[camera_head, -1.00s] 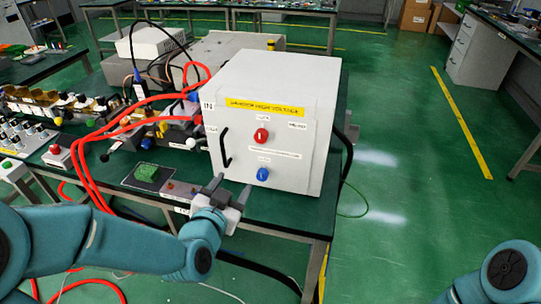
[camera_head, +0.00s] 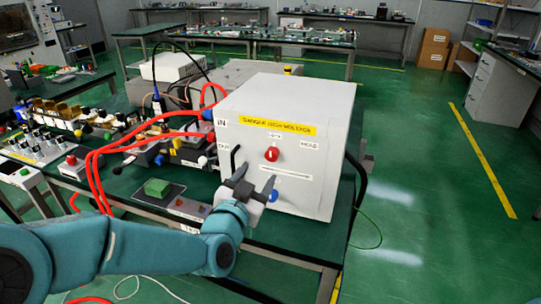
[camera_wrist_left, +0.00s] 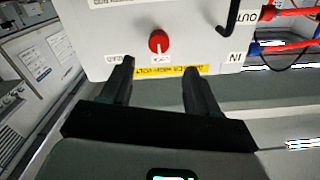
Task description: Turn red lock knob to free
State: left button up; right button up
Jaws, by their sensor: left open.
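The red lock knob (camera_head: 271,154) is on the front face of a white box (camera_head: 320,150), below a yellow "DANGER HIGH VOLTAGE" label. A white line shows on the knob. My left gripper (camera_head: 256,180) is open and empty in front of the box, below and left of the knob in the head view. In the left wrist view, the knob (camera_wrist_left: 158,41) appears upside down beyond the gap between the open fingers (camera_wrist_left: 158,72), apart from them. A blue knob (camera_head: 274,196) below the red one is partly hidden by a finger. My right gripper is not in view.
A black handle (camera_head: 235,160) is on the box's left front. Red cables (camera_head: 95,170) loop at the left. A green block (camera_head: 157,188) lies on a dark pad beside the box. Open green floor (camera_head: 430,200) is at the right.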

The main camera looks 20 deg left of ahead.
aim_at(271, 156)
pick_arm(q)
jog(key=w, duration=0.3)
jog(key=w+p, duration=0.1)
jog(key=w, duration=0.5)
jog(key=shift+w+d, duration=0.1)
jog(key=shift+d, duration=0.15)
jog(key=shift+c, duration=0.2)
jog(key=c, duration=1)
